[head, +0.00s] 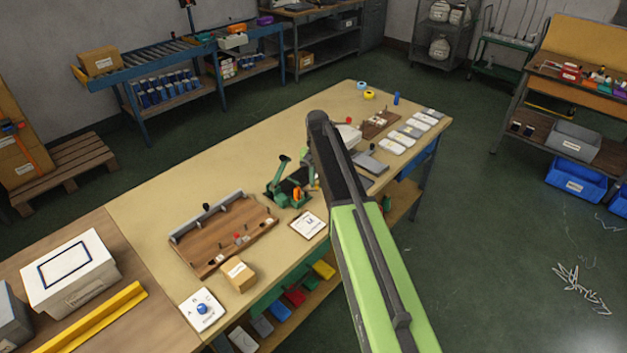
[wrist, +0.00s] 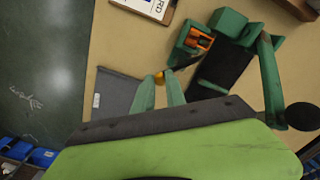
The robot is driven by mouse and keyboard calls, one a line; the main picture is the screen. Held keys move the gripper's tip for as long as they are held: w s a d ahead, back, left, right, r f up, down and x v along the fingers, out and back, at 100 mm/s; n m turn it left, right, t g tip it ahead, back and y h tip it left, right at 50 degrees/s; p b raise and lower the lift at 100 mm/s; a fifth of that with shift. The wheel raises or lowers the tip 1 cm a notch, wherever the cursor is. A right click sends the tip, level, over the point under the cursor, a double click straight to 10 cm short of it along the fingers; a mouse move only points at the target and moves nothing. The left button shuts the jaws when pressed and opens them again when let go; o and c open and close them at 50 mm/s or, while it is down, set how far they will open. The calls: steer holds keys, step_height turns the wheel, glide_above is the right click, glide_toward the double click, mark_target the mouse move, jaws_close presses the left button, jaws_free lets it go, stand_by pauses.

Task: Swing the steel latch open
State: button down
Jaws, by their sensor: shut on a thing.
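A green press-like device (head: 284,193) with an orange part and a raised green lever stands on the workbench in the head view. It also shows in the wrist view (wrist: 230,20), with a dark pad, an orange insert and a black round knob on the lever. My gripper (wrist: 161,77) is in the wrist view at the device's near edge. Its fingers are close together on a small dark piece, seemingly the steel latch (wrist: 184,64). The latch is mostly hidden, and I cannot tell how far it is swung.
A grey flat plate (wrist: 113,94) lies beside the fingers. A white card on a clipboard (head: 308,225) lies near the device. A wooden board with a grey rail (head: 223,233) is to the left. The bench top (head: 200,165) behind the device is clear.

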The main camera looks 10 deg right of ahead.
steer(key=shift+s+a+m, duration=0.1)
steer(key=shift+s+m, duration=0.2)
steer(key=shift+m, duration=0.6)
steer(key=shift+s+a+m, duration=0.1)
steer(key=shift+s+m, duration=0.15)
steer(key=shift+m, duration=0.65)
steer(key=c, duration=1.4)
jaws_free()
steer(key=shift+o, duration=0.2)
steer(key=shift+r, duration=0.2)
step_height(320, 180, up, 17)
steer(key=p, duration=1.7)
